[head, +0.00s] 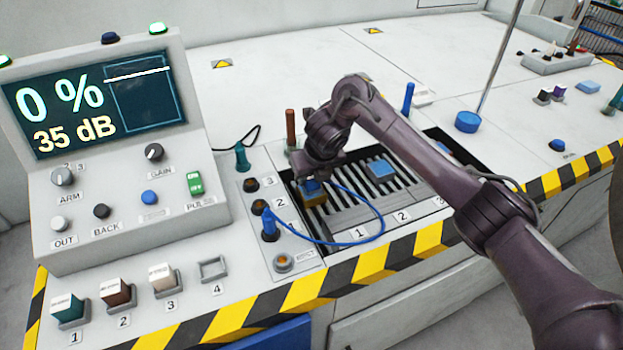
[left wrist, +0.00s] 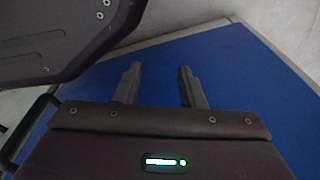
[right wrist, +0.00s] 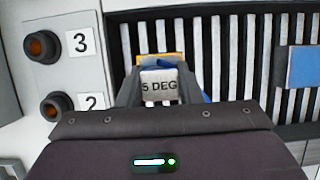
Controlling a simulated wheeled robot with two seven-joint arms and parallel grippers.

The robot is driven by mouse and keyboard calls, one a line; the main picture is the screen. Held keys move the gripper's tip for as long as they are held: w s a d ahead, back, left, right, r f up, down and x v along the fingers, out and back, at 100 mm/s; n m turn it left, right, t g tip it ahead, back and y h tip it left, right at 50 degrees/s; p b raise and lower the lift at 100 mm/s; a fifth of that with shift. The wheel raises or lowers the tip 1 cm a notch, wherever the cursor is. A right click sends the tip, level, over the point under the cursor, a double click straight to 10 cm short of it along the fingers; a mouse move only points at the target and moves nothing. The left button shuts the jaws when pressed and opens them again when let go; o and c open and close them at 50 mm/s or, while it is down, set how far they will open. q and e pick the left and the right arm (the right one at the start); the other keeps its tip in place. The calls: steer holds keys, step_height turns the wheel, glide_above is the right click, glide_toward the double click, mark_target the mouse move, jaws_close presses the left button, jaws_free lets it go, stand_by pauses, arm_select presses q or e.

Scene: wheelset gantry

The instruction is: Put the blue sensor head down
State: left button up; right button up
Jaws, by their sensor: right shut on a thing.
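The blue sensor head (head: 313,187) is at the left end of the slatted tray (head: 345,218), over or on a yellow-orange block (head: 316,199); contact is hard to tell. In the right wrist view a pale face marked "5 DEG" (right wrist: 160,87) sits between the fingers, with blue behind it. My right gripper (head: 312,178) is shut on the sensor head. A blue cable (head: 372,232) loops from it to a blue plug (head: 269,225) in the socket panel. My left gripper (left wrist: 157,85) is open and empty above a blue surface (left wrist: 235,85), seen only in the left wrist view.
Another blue block (head: 382,170) lies on the slats to the right. The console (head: 120,150) reads 0 % and 35 dB. Several coloured blocks (head: 117,292) stand in front of it. A brown post (head: 291,128) and a blue post (head: 408,97) rise behind the tray.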

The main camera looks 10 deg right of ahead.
steer(key=shift+r, duration=0.1)
steer(key=o, duration=1.1)
arm_select(q)
steer(key=shift+r, duration=0.1)
arm_select(e)
steer(key=shift+r, duration=0.15)
arm_select(q)
steer(key=s+a+p, duration=0.2)
steer(key=s+p, duration=0.5)
steer(key=s, duration=0.4)
steer(key=shift+r+g+p, duration=0.3)
steer(key=shift+r, duration=0.15)
arm_select(e)
steer(key=v, duration=1.1)
steer(key=shift+s+r, duration=0.25)
steer(key=shift+r, duration=0.05)
